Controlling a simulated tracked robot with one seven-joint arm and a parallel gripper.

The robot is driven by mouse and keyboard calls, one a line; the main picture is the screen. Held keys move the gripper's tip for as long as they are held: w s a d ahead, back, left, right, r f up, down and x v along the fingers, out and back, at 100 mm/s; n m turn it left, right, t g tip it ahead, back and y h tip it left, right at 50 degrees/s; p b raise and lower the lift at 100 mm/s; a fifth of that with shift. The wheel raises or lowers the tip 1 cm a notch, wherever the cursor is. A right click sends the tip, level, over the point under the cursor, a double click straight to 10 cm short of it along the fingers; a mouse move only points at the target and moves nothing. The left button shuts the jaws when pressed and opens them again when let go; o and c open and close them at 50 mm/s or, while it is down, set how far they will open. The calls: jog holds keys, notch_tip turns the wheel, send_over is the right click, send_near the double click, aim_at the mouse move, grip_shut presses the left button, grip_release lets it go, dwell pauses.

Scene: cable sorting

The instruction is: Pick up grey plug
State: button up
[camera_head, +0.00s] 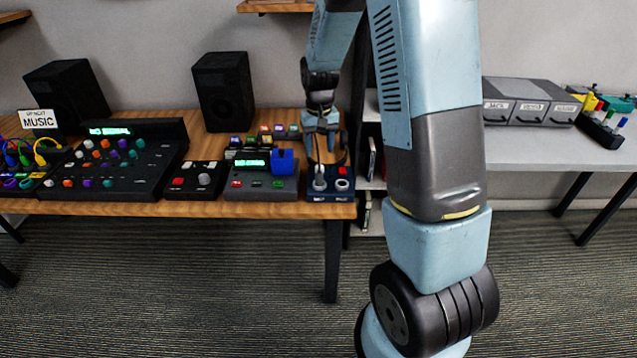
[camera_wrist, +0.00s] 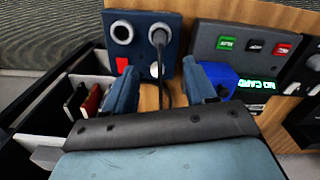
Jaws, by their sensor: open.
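The grey plug (camera_head: 320,182) stands in the left socket of a small dark blue box (camera_head: 330,197) at the right end of the wooden table. In the wrist view the plug (camera_wrist: 158,38) sits at the upper right of the box (camera_wrist: 176,20), its dark cable running down between my fingers. My gripper (camera_head: 323,128) is above the rear of the box, pointing down. In the wrist view my gripper (camera_wrist: 163,82) is open, with one blue finger on each side of the cable. The plug lies beyond the fingertips, and I see no contact with it.
An empty ring socket (camera_wrist: 122,32) and a red switch (camera_wrist: 121,65) share the box. A grey panel with a bright blue block (camera_head: 285,162) stands close on the left. A black speaker (camera_head: 223,90) is behind. A shelf with books (camera_wrist: 88,100) lies beside the table.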

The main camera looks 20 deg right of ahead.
aim_at(319, 174)
notch_tip(319, 174, down, 11)
jog(key=shift+s+r, duration=0.1)
jog(key=shift+s, duration=0.05)
dwell(0.5)
jog(key=shift+c, duration=0.4)
grip_shut()
